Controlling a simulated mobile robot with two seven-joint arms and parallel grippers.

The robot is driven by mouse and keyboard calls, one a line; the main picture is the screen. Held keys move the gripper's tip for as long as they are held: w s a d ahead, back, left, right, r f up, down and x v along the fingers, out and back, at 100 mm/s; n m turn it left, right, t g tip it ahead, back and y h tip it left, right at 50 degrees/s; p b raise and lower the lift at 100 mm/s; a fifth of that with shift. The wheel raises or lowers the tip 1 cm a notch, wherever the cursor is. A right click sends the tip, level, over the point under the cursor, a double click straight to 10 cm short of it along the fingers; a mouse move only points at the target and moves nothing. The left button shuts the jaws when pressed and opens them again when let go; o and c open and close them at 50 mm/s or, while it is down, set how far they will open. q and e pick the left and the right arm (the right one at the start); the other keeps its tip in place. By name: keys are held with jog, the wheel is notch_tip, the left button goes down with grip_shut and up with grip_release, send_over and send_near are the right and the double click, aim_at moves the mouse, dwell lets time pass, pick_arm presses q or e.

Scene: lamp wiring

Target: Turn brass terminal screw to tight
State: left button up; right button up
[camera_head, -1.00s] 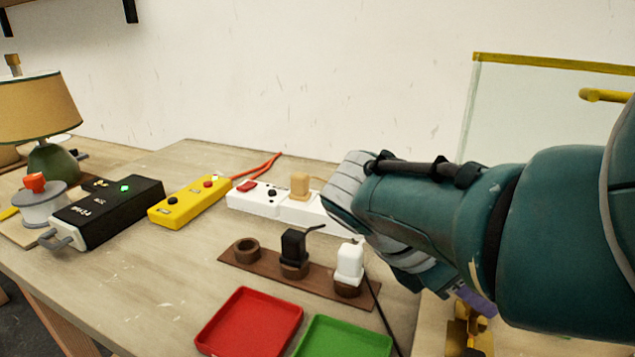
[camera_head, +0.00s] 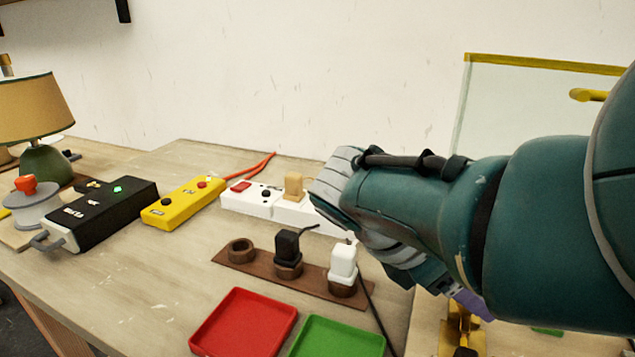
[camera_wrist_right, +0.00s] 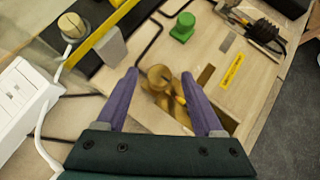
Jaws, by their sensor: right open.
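The brass terminal screw shows in the right wrist view as a round brass head (camera_wrist_right: 158,76), with more brass parts just below it. My right gripper (camera_wrist_right: 159,74) has its two purple fingers spread, one on each side of the brass head. I see a gap at both fingers, but cannot tell the height between fingertips and screw. In the head view my right forearm hides most of the gripper; a purple finger shows near the brass parts (camera_head: 457,325) at the lower edge. My left gripper is not in view.
A green block (camera_wrist_right: 183,27) and a grey block (camera_wrist_right: 111,46) stand near the fingers. A white power strip (camera_wrist_right: 22,100) lies left. In the head view, red (camera_head: 243,322) and green (camera_head: 338,338) trays and a plug rack (camera_head: 260,264) lie left of my arm.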

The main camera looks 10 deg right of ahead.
jog(key=p+v, duration=0.1)
jog(key=v, duration=0.8)
jog(key=shift+a+p, duration=0.15)
jog(key=shift+p, duration=0.25)
jog(key=shift+r, duration=0.1)
